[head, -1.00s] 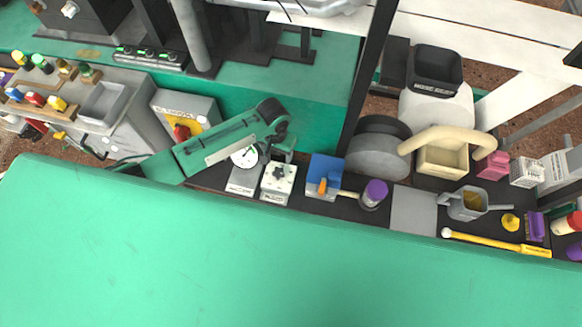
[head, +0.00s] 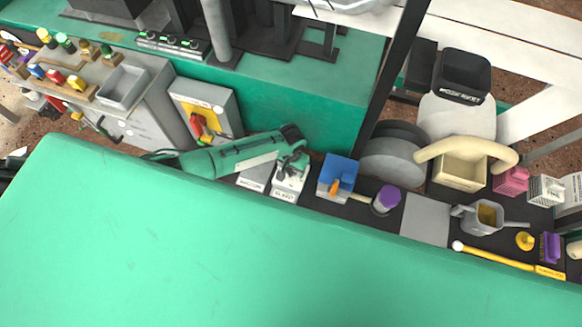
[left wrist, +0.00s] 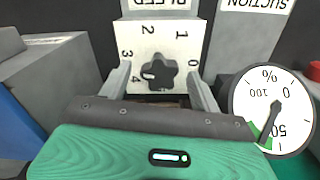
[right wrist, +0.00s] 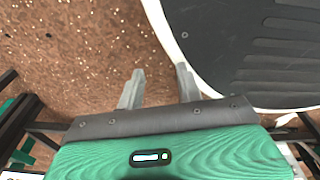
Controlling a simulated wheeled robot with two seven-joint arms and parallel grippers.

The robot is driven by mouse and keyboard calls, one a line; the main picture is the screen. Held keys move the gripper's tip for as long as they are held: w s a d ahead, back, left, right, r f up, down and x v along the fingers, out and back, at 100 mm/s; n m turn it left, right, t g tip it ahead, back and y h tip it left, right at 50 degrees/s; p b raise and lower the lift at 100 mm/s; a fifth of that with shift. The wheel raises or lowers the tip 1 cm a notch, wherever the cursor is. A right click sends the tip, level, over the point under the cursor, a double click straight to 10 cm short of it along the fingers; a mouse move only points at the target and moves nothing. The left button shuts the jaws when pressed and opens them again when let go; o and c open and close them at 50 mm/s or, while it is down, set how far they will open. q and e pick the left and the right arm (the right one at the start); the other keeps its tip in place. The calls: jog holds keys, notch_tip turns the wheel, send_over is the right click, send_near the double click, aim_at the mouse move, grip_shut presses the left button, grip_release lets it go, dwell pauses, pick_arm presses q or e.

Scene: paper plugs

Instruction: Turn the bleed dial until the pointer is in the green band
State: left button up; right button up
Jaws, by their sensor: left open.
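The bleed dial (left wrist: 158,72) is a black lobed knob on a white box face numbered 0 to 4. In the head view its box (head: 289,188) stands below my left gripper (head: 297,162). In the left wrist view my left gripper (left wrist: 161,88) is open, one finger on each side of the knob, with gaps between. The round white gauge (left wrist: 272,110) is at right, seen upside down. Its dark pointer (left wrist: 271,121) slants toward the lower left, its tip near the green band (left wrist: 262,137). My right gripper (right wrist: 160,75) is open and empty over brown floor.
The suction box (head: 252,178) is left of the bleed box, partly under my arm. A blue box (head: 338,172) with an orange lever and a purple-topped item (head: 387,199) stand at right. The green surface (head: 230,250) in front is clear.

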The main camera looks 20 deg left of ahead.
pick_arm(q)
jog(key=shift+c, duration=0.4)
jog(key=c, duration=0.9)
jog(key=shift+r+m+p, duration=0.1)
jog(key=shift+m+p, duration=0.3)
jog(key=shift+m, duration=0.8)
pick_arm(e)
jog(key=shift+s+d, duration=0.15)
jog(key=shift+s, duration=0.25)
pick_arm(q)
jog(key=o, duration=1)
